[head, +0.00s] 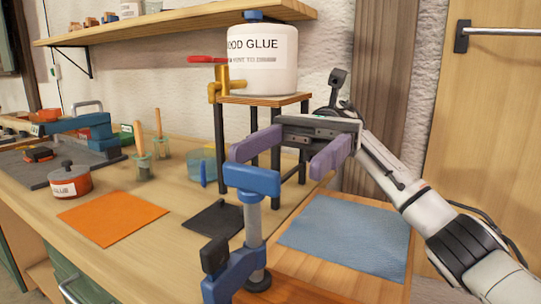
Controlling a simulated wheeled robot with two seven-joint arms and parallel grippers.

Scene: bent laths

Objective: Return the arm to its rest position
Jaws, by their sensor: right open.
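My right gripper (288,151) shows in the head view, its arm coming in from the right. Its two purple fingers are spread wide apart with nothing between them. It hangs above the bench, in front of the small raised stand (264,100) that carries a white wood glue tub (263,62). A blue clamp (252,182) stands upright just below and in front of the fingers. I cannot tell whether the left finger touches the clamp's top. My left gripper is out of the picture.
A blue mat (350,237) lies under my right arm. An orange mat (112,219), a red glue pot (69,180) and a dark pad (213,218) lie to the left. Jars with brushes (160,146) stand behind. A shelf (170,22) runs along the wall.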

